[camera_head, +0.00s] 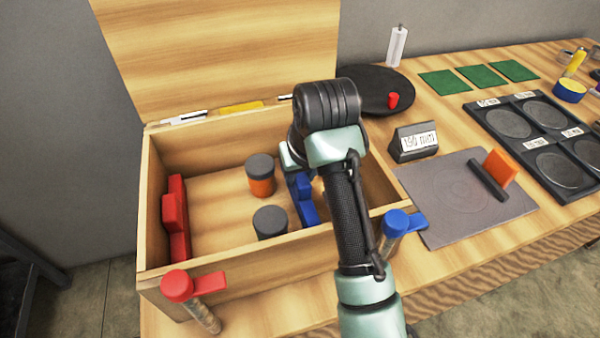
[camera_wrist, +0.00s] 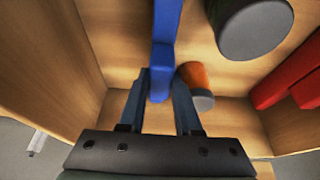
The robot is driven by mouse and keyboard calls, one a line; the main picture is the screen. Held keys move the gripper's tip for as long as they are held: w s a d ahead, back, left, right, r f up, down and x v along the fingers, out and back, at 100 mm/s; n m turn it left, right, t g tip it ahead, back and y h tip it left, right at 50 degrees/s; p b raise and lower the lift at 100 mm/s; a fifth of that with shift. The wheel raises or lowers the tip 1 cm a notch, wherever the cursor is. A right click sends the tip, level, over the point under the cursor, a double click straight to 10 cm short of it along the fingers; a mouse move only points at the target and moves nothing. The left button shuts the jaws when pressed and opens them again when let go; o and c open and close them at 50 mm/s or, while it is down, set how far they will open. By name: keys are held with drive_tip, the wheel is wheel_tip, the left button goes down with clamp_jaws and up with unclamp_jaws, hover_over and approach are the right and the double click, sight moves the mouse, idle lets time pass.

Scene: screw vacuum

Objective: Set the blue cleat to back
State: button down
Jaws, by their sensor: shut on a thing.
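The blue cleat (camera_head: 305,188) is a raised blue block on a blue strip inside the open wooden box, near its right side. It also shows in the wrist view (camera_wrist: 161,72), between my two fingers. My gripper (camera_wrist: 160,88) is shut on the blue cleat from above, with a finger on each side. In the head view my wrist and arm cover the gripper and the right part of the box, so the fingertips are mostly hidden there.
A red cleat (camera_head: 174,213) lines the box's left side. An orange canister with a dark lid (camera_head: 261,178) and a dark-topped canister (camera_head: 270,222) stand near the blue strip. The box's front wall carries a red-knobbed (camera_head: 178,286) and a blue-knobbed clamp (camera_head: 396,222). The lid (camera_head: 215,50) is open.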

drive_tip(key=shift+w+d+r+p, duration=0.2)
drive_tip(key=shift+d+p, duration=0.15)
drive_tip(key=shift+d, duration=0.3)
drive_tip(key=shift+w+d+r+p, duration=0.1)
drive_tip(key=shift+w+d+p, duration=0.15)
drive_tip(key=shift+d, duration=0.35)
drive_tip(key=shift+w+d+f, duration=0.15)
drive_tip(key=shift+d+f, duration=0.05)
drive_tip(key=shift+d, duration=0.2)
drive_tip(key=c, duration=0.6)
unclamp_jaws()
drive_tip(key=p+v, duration=0.5)
drive_tip(key=v, duration=0.8)
